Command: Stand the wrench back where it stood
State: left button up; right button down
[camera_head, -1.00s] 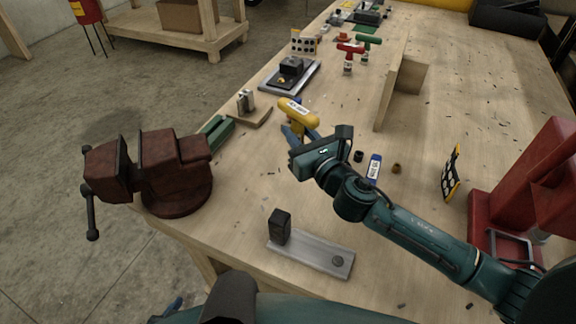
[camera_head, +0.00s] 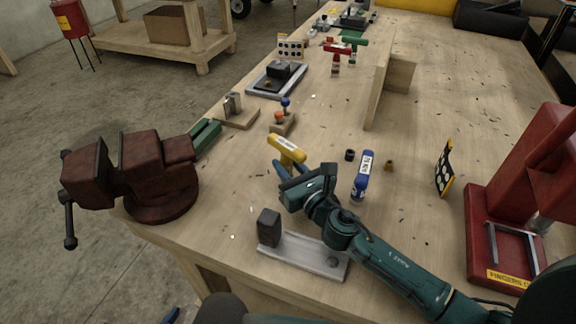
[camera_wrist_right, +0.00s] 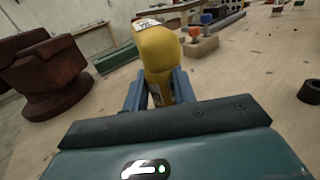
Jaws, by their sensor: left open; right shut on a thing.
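A yellow T-handled wrench (camera_head: 287,149) with a white label is held in my right gripper (camera_head: 282,169), whose blue fingers are shut on it just below the handle. In the right wrist view the yellow handle (camera_wrist_right: 158,50) rises above the fingers and leans slightly; its lower end is hidden by the gripper. It is over the bench's near part, beyond a grey metal plate (camera_head: 290,255) with a black block. I cannot tell whether its lower end touches the bench. Only a bluish tip of my left gripper (camera_head: 172,315) shows at the bottom edge.
A rusty vise (camera_head: 145,175) is at left, a red press (camera_head: 510,200) at right. Red (camera_head: 336,58) and green T-handled tools (camera_head: 354,48) stand farther back.

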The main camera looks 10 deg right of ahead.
jog(key=shift+f, duration=0.15)
jog(key=c, duration=1.1)
grip_release()
jog(key=shift+c, duration=0.2)
jog(key=shift+r, duration=0.25)
jog(key=b+v, duration=0.1)
jog(key=v, duration=0.9)
jog(key=shift+s+d+f, duration=0.1)
jog(key=shift+s+d, duration=0.05)
jog(key=shift+s, duration=0.15)
jog(key=shift+s+d+b, duration=0.2)
jog(key=shift+s+b, duration=0.1)
jog(key=shift+s, duration=0.35)
